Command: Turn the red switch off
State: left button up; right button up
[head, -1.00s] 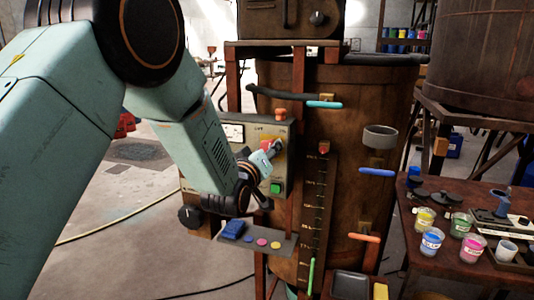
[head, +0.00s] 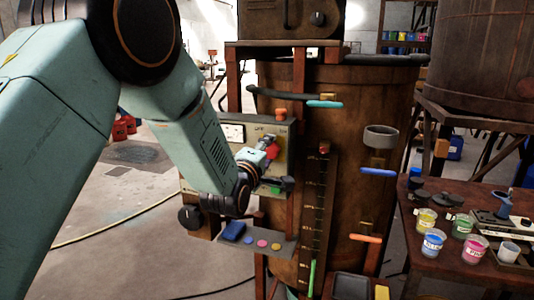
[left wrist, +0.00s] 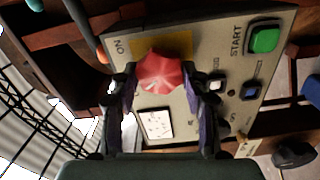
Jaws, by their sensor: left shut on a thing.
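The red switch (left wrist: 160,74) is a red knob on a yellow plate, on the front of a grey control panel (head: 232,152) fixed to the vat. In the left wrist view it lies between the two fingers of my left gripper (left wrist: 164,92), which is shut on it. In the head view the left gripper (head: 265,152) reaches the panel, and the red knob (head: 271,150) shows only partly past it. The word ON is legible near the yellow plate. My right gripper is not in view.
A green START button (left wrist: 264,40) and a small blue button (left wrist: 250,92) sit near the knob. Below the panel is a small shelf (head: 283,248) with coloured discs. A table (head: 450,262) with paint cups stands at right. Open floor lies at left.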

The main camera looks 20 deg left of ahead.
pick_arm(q)
jog(key=shift+n, duration=0.7)
jog(key=shift+f, duration=0.1)
jog(key=o, duration=1.1)
jog(key=shift+s+a, duration=0.1)
jog(key=shift+o, duration=0.2)
jog(key=s, duration=1.2)
